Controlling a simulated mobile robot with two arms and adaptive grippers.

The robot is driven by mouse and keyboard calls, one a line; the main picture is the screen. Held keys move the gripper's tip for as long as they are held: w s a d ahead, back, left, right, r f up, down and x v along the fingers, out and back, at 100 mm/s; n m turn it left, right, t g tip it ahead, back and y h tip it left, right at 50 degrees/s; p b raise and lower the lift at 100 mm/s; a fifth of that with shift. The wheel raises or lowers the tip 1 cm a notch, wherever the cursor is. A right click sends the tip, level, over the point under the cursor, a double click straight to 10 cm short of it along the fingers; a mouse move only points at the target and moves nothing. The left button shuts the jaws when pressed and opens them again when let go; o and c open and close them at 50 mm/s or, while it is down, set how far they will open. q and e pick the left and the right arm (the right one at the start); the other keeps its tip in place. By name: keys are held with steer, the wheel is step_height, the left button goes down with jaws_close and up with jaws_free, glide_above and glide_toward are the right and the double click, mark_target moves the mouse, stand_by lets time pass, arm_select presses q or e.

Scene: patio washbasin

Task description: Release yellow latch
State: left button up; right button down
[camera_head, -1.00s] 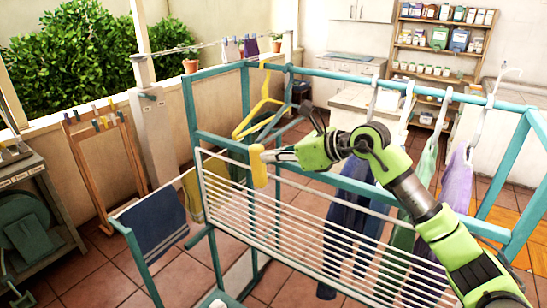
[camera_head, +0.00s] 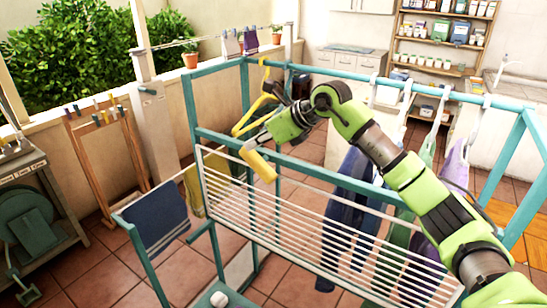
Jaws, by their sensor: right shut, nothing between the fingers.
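The yellow latch (camera_head: 261,166) is a short bar at the upper left of the white slatted panel (camera_head: 300,223) on the teal drying rack. It is tilted, with its upper end to the left and its lower end to the right. My right gripper (camera_head: 249,146) is shut and empty, with its fingertips close to the latch's upper left end. I cannot tell whether they touch it. My left gripper is not in view.
A yellow hanger (camera_head: 262,100) hangs from the rack's top bar just behind my right gripper. Clothes hang inside the rack, and a dark blue towel (camera_head: 153,215) hangs at its left. My right arm passes above the panel and a teal rail (camera_head: 220,139).

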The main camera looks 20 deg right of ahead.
steer(key=shift+w+a+f, duration=0.2)
steer(key=shift+w+a, duration=0.05)
steer(key=shift+a, duration=0.05)
steer(key=shift+w+a+f, duration=0.1)
steer(key=shift+w+a, duration=0.15)
steer(key=shift+b+x, duration=1.1)
steer(key=shift+b, duration=0.05)
steer(key=shift+w, duration=0.15)
